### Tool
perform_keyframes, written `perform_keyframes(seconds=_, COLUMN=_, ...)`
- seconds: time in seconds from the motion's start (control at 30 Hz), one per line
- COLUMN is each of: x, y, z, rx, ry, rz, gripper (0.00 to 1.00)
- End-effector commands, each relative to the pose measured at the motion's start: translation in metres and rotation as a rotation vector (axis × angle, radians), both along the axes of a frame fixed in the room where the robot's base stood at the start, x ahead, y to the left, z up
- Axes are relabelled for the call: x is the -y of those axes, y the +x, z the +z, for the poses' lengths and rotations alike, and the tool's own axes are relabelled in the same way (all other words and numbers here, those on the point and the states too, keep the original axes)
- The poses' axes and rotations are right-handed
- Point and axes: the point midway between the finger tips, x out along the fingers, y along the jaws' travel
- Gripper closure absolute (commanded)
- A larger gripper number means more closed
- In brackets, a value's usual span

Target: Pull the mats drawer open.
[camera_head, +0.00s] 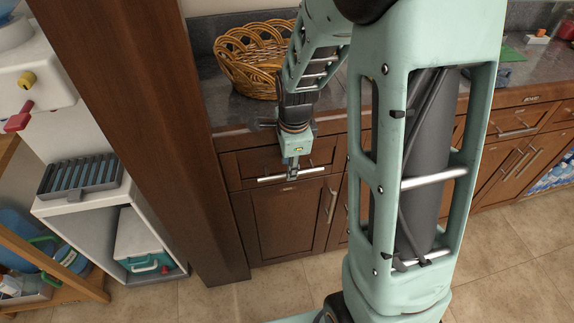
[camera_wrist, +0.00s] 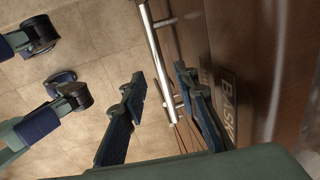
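A wooden drawer (camera_head: 240,162) with a silver bar handle (camera_head: 308,173) is in the counter below the wicker basket. My gripper (camera_head: 291,172) is at this handle, pointing down. In the wrist view, the bar handle (camera_wrist: 156,50) runs between the two fingers of my gripper (camera_wrist: 160,82). The fingers are open, with gaps to the bar. A label plate (camera_wrist: 229,105) on the drawer front reads "BASK", its remainder cut off or hidden. I see no label reading "mats". Another drawer (camera_head: 500,122) at right has a plate too small to read. Both drawers look closed.
A wicker basket (camera_head: 246,60) stands on the dark counter (camera_head: 232,112). A cupboard door (camera_head: 285,220) is below the drawer. A wooden panel (camera_head: 140,110) stands close at left, beside a white water dispenser (camera_head: 85,125). The tiled floor (camera_head: 270,290) in front is clear.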

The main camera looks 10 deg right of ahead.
Motion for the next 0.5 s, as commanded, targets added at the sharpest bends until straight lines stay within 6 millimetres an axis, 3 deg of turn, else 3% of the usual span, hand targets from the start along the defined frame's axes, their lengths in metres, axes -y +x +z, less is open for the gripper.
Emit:
perform_keyframes(seconds=0.2, x=0.0, y=0.005, z=-0.025, rx=-0.001, ry=-0.001, rz=-0.001, gripper=0.72)
perform_keyframes(seconds=0.5, x=0.0, y=0.006, z=-0.029, rx=0.001, ry=0.0, rz=-0.001, gripper=0.72)
